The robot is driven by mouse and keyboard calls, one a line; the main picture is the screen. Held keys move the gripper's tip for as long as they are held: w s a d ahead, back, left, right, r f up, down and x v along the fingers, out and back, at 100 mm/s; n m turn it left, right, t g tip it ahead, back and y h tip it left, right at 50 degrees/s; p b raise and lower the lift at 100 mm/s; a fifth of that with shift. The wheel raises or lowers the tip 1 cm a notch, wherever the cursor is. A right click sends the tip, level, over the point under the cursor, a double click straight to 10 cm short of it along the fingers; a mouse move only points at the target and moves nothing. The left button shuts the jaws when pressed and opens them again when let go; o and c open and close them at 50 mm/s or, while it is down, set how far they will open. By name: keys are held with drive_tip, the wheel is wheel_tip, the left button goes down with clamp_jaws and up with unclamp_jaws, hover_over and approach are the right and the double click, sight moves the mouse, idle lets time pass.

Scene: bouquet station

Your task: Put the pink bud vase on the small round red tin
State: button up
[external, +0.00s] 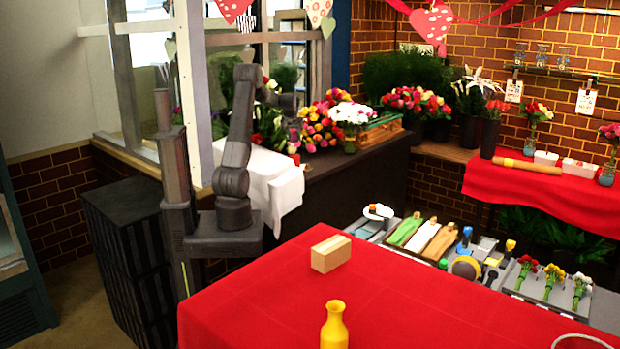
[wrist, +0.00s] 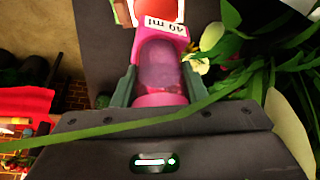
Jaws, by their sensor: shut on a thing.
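My gripper (wrist: 159,82) is shut on the pink bud vase (wrist: 160,62), with one dark finger on each side of it in the wrist view. The vase is pink and partly see-through, with a white label reading 40 ml near the far end. In the external view my arm reaches over the dark counter by the window, and the gripper and vase are hard to make out among the flowers. I cannot pick out the small round red tin with certainty; a red-orange thing (wrist: 122,12) with a pale edge shows beyond the vase in the wrist view.
Green leaves (wrist: 235,75) crowd the right of the wrist view, and a long leaf crosses in front of the gripper. Bouquets (external: 325,125) stand on the counter near a white cloth (external: 285,190). A red table (external: 260,300) holds a wooden block (external: 330,254) and a yellow vase (external: 334,328).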

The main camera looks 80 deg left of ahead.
sight(294, 143)
drive_tip(key=shift+f+p, duration=0.35)
drive_tip(key=shift+f, duration=2.2)
drive_tip(key=shift+f, duration=0.1)
drive_tip(key=o, duration=1.2)
drive_tip(key=shift+d+r, duration=0.15)
drive_tip(key=shift+r, duration=0.4)
drive_tip(key=b+v, duration=0.2)
drive_tip(key=v, duration=0.9)
drive_tip(key=shift+s+d, duration=0.15)
